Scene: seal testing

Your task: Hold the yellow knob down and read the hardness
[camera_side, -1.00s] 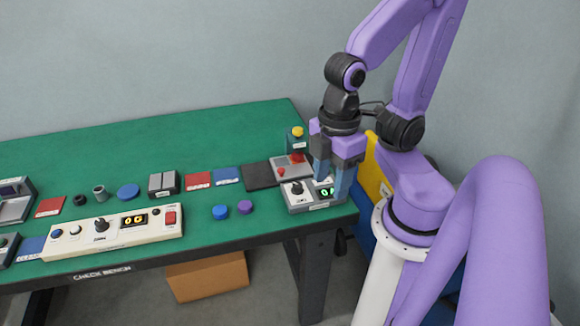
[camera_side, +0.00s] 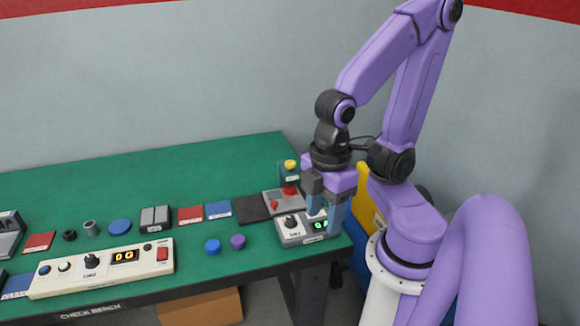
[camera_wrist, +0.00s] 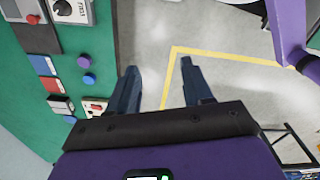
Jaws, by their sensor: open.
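The yellow knob (camera_side: 290,164) tops a small green stand at the back of the bench's right end. Below it is a grey plate (camera_side: 279,203) with red parts on it. In front is a grey box (camera_side: 291,231) with a black dial and a green-lit display (camera_side: 320,225); a finger partly covers the display, and I cannot read it fully. My gripper (camera_side: 325,220) is open and empty, hanging in front of the knob, near the display. In the wrist view my gripper's fingers (camera_wrist: 158,66) are apart with bare floor between them. The knob is not visible there.
Left of the plate on the green bench (camera_side: 180,250) lie a dark pad (camera_side: 252,208), blue and red cards, and blue (camera_side: 212,246) and purple (camera_side: 238,241) discs. A white control panel (camera_side: 105,266) sits at the front edge. Open floor lies beyond the bench's right end.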

